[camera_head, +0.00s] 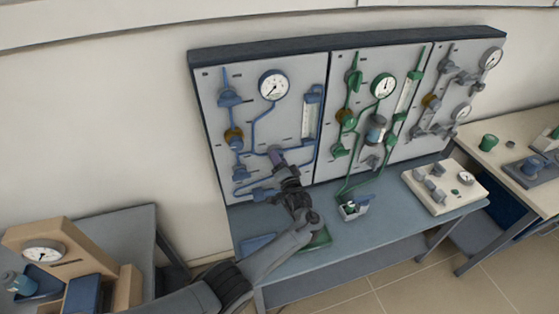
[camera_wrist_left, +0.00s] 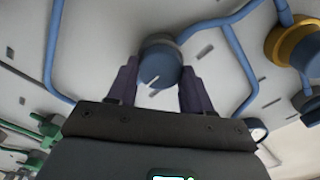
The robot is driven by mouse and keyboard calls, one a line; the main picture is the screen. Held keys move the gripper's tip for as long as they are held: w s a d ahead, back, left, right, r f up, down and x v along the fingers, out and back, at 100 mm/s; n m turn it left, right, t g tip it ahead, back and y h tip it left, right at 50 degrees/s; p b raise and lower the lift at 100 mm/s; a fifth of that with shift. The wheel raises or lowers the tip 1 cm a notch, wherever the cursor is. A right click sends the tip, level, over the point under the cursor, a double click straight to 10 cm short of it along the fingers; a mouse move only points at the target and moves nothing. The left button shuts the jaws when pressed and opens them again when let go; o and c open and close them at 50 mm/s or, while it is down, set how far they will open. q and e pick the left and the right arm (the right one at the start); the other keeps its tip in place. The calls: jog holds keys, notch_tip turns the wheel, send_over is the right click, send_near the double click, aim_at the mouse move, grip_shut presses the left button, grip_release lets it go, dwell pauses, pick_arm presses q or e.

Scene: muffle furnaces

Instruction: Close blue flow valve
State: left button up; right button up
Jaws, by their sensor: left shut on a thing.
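The blue flow valve knob (camera_wrist_left: 160,66) is round, with a short white mark on its face, and sits on the grey panel on a blue pipe. My left gripper (camera_wrist_left: 158,72) has a dark finger on each side of the knob and is shut on it. In the head view my left gripper (camera_head: 276,156) reaches up to the lower right part of the blue-piped panel (camera_head: 290,125), and it hides the knob there. My right gripper is not in view.
The blue panel also carries a round gauge (camera_head: 273,85), a flow tube (camera_head: 311,115) and a brass fitting (camera_head: 233,135). A green-piped panel (camera_head: 345,90) stands to its right.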

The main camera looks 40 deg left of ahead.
pick_arm(q)
jog(key=o, duration=1)
jog(key=shift+o, duration=0.2)
jog(key=shift+d, duration=0.1)
jog(key=p+v, duration=0.1)
jog(key=v, duration=0.9)
jog(key=shift+s+d+p, duration=0.25)
jog(key=shift+p, duration=0.15)
jog(key=shift+r, duration=0.1)
